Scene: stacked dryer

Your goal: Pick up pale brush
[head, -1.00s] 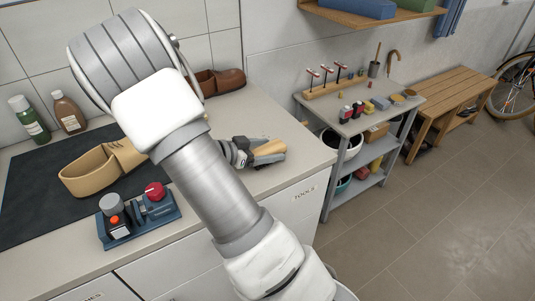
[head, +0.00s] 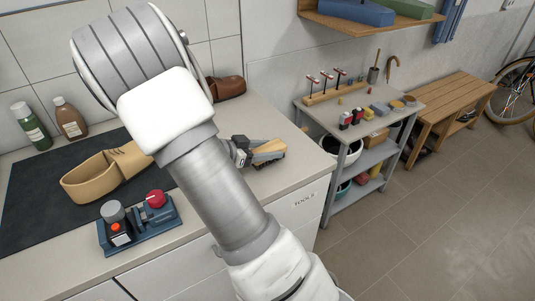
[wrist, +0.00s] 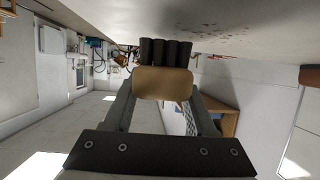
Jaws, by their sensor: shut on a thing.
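The pale brush (head: 270,147) has a tan wooden body and dark bristles. In the head view it is at the right end of the counter, held at the end of my arm. My gripper (head: 247,153) is largely hidden behind my own arm there. In the wrist view the tan body of the brush (wrist: 162,84) sits between the two fingers of my gripper (wrist: 162,95), which is shut on it. The black bristle tufts stick out beyond the fingers. I cannot tell exactly how far the brush is above the counter.
A tan leather shoe piece (head: 105,172) lies on a dark mat (head: 40,208). A blue device with a red knob (head: 140,225) stands in front. Two bottles (head: 70,118) and a brown shoe (head: 229,88) stand at the back. A grey shelf cart (head: 375,150) is to the right.

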